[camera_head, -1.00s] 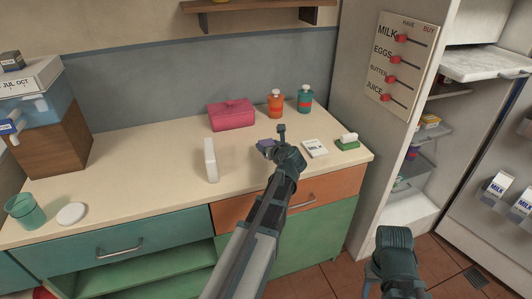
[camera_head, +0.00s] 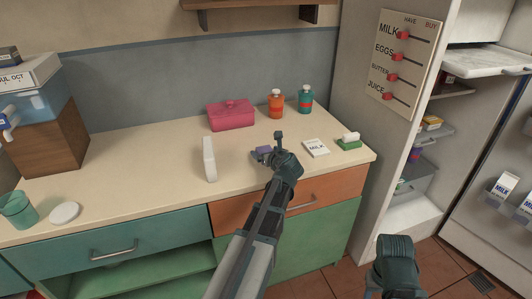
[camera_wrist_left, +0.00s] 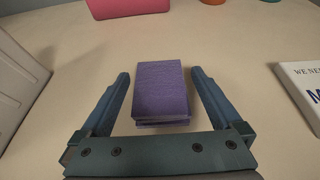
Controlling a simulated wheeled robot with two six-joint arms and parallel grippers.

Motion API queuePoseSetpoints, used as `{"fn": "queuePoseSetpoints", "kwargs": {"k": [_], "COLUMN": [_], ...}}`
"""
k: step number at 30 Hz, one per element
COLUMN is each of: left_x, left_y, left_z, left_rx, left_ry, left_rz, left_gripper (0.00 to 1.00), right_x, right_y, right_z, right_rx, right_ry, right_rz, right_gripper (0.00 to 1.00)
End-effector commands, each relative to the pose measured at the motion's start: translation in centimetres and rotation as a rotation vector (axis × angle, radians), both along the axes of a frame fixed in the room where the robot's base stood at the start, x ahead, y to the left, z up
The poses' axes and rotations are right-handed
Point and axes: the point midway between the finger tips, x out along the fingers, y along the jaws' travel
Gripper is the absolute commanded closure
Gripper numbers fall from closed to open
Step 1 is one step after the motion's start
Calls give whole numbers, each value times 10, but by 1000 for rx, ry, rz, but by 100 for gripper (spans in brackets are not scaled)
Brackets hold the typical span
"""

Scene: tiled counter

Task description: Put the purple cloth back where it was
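The purple cloth (camera_head: 262,151) is a small folded block lying on the counter, left of the milk card. In the left wrist view the cloth (camera_wrist_left: 160,92) lies between the two fingers, with a gap on each side. My left gripper (camera_head: 270,150) is low over the counter at the cloth, and in the left wrist view its fingers (camera_wrist_left: 160,95) are spread and not touching the cloth. In the head view the wrist hides part of the cloth. My right gripper (camera_head: 392,270) hangs at the bottom right, in front of the floor; its fingers are not clear.
A pink box (camera_head: 231,115) and two bottles, orange (camera_head: 276,104) and teal (camera_head: 305,99), stand behind. The milk card (camera_head: 316,148) and a green holder (camera_head: 348,142) are to the right. The counter's left middle is clear.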

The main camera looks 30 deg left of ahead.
Motion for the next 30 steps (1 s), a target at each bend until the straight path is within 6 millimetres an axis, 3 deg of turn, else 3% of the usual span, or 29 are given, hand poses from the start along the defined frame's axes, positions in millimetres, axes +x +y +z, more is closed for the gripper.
{"fn": "queuePoseSetpoints", "kwargs": {"k": [9,21,30], "left_x": [-1,-50,-70], "left_y": [-1,-56,-81], "left_z": [6,37,49], "left_rx": [0,0,0], "left_ry": [0,0,0], "left_rz": [0,-3,-1], "left_gripper": [0,0,0], "right_x": [0,0,0], "right_y": [0,0,0], "right_z": [6,37,49], "right_rx": [0,0,0], "right_ry": [0,0,0], "right_rz": [0,0,0], "right_gripper": [50,50,50]}}
